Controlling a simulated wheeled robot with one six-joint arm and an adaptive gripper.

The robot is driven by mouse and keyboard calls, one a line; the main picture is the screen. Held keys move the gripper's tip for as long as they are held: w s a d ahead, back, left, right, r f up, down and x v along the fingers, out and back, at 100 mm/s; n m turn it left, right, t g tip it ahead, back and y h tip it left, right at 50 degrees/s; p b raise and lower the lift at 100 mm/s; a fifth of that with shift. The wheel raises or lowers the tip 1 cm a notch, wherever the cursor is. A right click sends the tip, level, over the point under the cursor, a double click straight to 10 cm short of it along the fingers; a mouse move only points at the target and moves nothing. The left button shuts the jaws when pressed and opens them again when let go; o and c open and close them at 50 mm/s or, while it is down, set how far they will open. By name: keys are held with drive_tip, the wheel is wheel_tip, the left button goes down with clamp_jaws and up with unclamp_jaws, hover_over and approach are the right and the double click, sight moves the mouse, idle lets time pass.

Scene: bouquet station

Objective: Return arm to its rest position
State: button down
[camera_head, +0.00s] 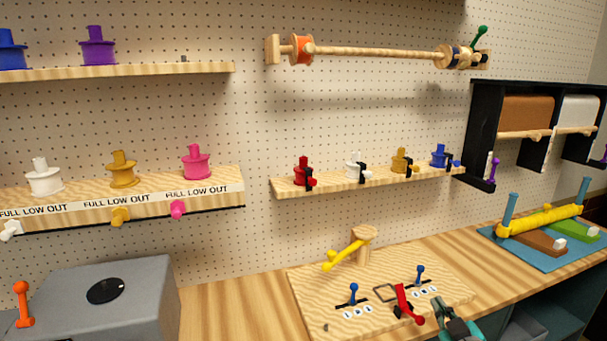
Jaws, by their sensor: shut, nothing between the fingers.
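My gripper (438,304) shows at the bottom edge, right of centre, as a small dark and teal shape coming in from below. Its fingers are together and I see nothing held in them. It is over the right part of the light wooden board (307,290) on the counter, just right of a red lever (407,304). I cannot tell whether it touches the board. Most of my arm is out of view.
The board also bears a yellow lever on a wooden post (364,244) and two blue levers (353,294). A grey box (150,300) stands at left. Shelves with coloured spools (196,162) line the pegboard. A blue mat (520,262) with yellow roller (540,220) lies at right.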

drive_tip(key=s+a+f+m+g, duration=0.15)
drive_tip(key=s+a+f, duration=0.25)
drive_tip(key=s+f, duration=0.6)
drive_tip(key=s+a+f+m+t, duration=0.1)
drive_tip(key=s+a+f+m, duration=0.15)
drive_tip(key=s+f, duration=0.7)
drive_tip(key=s+a+r, duration=0.2)
drive_tip(key=s, duration=1.2)
drive_tip(key=s+a+r+g, duration=0.1)
drive_tip(key=s+a+r, duration=0.1)
drive_tip(key=s, duration=1.3)
drive_tip(key=shift+s+a+r+m, duration=0.3)
drive_tip(key=shift+r+m, duration=0.1)
drive_tip(key=shift+r, duration=0.25)
